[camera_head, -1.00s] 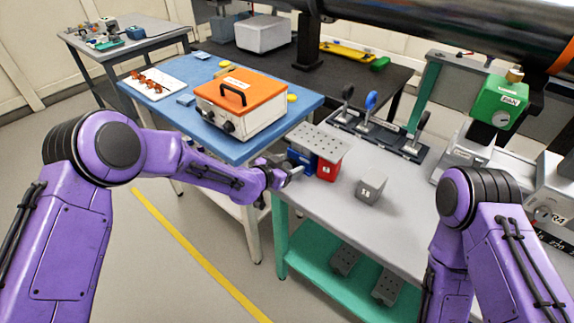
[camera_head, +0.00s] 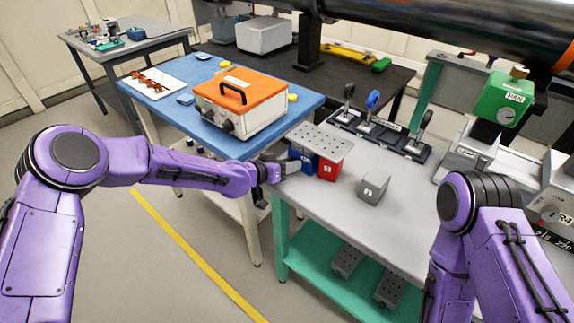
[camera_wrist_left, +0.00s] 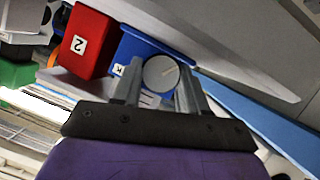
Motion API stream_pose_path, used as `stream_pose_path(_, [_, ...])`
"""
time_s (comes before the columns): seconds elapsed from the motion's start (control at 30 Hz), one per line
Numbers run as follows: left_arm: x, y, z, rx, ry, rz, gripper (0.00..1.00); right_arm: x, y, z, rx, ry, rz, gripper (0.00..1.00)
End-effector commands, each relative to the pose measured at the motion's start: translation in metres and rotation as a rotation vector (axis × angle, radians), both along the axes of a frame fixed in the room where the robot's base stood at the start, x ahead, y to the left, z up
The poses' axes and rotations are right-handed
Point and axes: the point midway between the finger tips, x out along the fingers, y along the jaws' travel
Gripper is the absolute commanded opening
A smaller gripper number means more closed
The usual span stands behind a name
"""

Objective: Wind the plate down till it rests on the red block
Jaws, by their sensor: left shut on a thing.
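The grey perforated plate (camera_head: 321,140) sits level over a blue stand (camera_head: 302,159) and the red block (camera_head: 328,171). The plate hides the block's top in the head view, so I cannot tell whether they touch. The red block, marked 2, also shows in the left wrist view (camera_wrist_left: 88,43), beside the blue stand (camera_wrist_left: 148,50). My left gripper (camera_head: 284,168) is at the stand's left side. In the left wrist view, its fingers (camera_wrist_left: 160,84) are shut on a round grey knob (camera_wrist_left: 161,73) in front of the stand. My right gripper is out of view.
A grey block (camera_head: 373,187) stands to the right on the grey bench (camera_head: 400,210). A dark rack with upright handles (camera_head: 378,136) is behind. The blue table (camera_head: 225,144) with an orange-lidded box (camera_head: 240,95) is close to my left forearm.

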Motion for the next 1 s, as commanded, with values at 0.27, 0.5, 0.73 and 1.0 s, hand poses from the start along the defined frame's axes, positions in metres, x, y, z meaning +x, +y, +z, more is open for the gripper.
stream_pose_path(0.27, [0.000,0.000,-0.001,0.002,0.000,-0.001,0.68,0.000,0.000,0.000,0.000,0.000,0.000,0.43])
stream_pose_path(0.5, [-0.009,0.010,0.005,0.003,-0.002,0.000,0.68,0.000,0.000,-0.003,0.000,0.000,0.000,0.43])
stream_pose_path(0.73, [-0.046,0.045,0.025,0.000,-0.001,0.002,0.68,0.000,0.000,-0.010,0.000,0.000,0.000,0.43])
stream_pose_path(1.0, [-0.072,0.066,0.037,0.002,0.000,-0.001,0.68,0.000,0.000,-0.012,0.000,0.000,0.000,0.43])
